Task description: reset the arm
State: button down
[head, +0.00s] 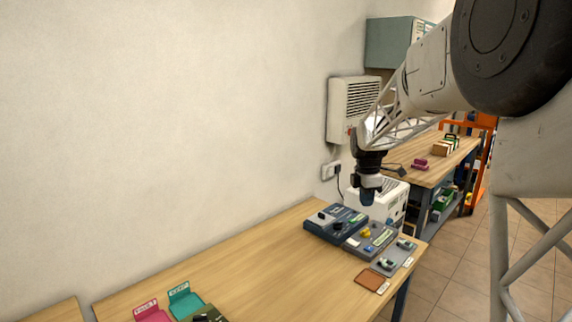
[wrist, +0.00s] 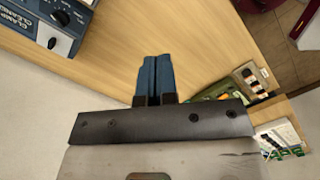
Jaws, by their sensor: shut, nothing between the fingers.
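My gripper (head: 367,196) hangs from my arm above the far right end of the wooden table (head: 262,258), close to several devices there. In the wrist view my gripper (wrist: 154,62) shows two blue fingers pressed together, with nothing between them. The table's wood surface (wrist: 190,35) lies beyond the fingertips in that view.
A blue device (head: 335,223) and a grey panel (head: 371,240) stand on the table below my gripper. A white box (head: 389,203) is just behind. A brown pad (head: 368,281) lies near the edge. Pink (head: 152,314) and teal (head: 184,300) holders stand at the near left. The table's middle is clear.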

jog(key=s+a+r+m+t, duration=0.1)
jog(key=s+a+r+m, duration=0.15)
jog(key=s+m, duration=0.95)
jog(key=s+a+r+m+t, duration=0.1)
jog(key=s+a+r, duration=0.15)
jog(key=s, duration=1.85)
jog(key=s+f+m, duration=0.4)
jog(key=s+m, duration=0.2)
jog(key=s, duration=0.8)
jog(key=shift+s+a+f+t+y, duration=0.2)
jog(key=shift+a+t+y, duration=0.1)
jog(key=shift+a+y, duration=0.15)
